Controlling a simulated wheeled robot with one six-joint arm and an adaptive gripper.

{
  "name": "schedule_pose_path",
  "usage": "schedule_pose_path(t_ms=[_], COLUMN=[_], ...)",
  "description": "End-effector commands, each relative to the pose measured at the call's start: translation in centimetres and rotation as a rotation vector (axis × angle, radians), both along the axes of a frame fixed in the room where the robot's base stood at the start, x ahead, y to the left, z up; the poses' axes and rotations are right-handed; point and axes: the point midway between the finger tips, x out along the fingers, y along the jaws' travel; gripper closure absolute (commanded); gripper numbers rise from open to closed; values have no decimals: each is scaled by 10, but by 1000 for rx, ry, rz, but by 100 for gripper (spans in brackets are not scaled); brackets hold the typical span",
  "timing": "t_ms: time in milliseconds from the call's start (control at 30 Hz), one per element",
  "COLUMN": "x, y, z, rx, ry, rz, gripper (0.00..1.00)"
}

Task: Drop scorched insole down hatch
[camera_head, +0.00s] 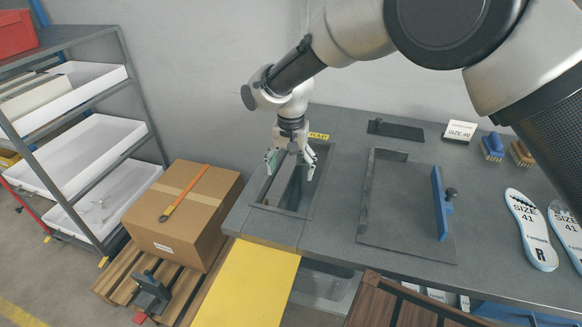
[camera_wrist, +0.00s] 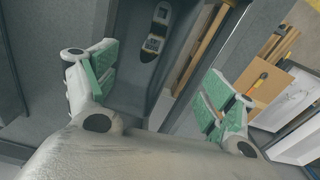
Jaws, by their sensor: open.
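My gripper (camera_head: 290,167) points down over the rectangular hatch (camera_head: 281,210) in the grey worktop, at its left end. Its green-padded fingers are spread wide with nothing between them; they also show in the wrist view (camera_wrist: 163,86). Below the fingers in the wrist view, a narrow pale and dark piece (camera_wrist: 155,32) lies inside the grey chute. The head view does not show this piece. A yellow sign reading "RAP" (camera_head: 319,136), partly hidden, lies behind the hatch.
Two white "SIZE 41" insoles, one marked R (camera_head: 531,230), lie at the worktop's right. A cardboard box (camera_head: 182,215) on a pallet and a tray shelf (camera_head: 80,150) stand left.

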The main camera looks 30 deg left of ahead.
Motion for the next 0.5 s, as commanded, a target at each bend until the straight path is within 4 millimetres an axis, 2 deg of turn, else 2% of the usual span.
schedule_pose_path(t_ms=[167,267,500], x=[0,0,0], y=[0,1,1], z=[2,12,64], rx=[1,2,5], ry=[0,-1,-2], rz=[0,0,0], gripper=[16,16,16])
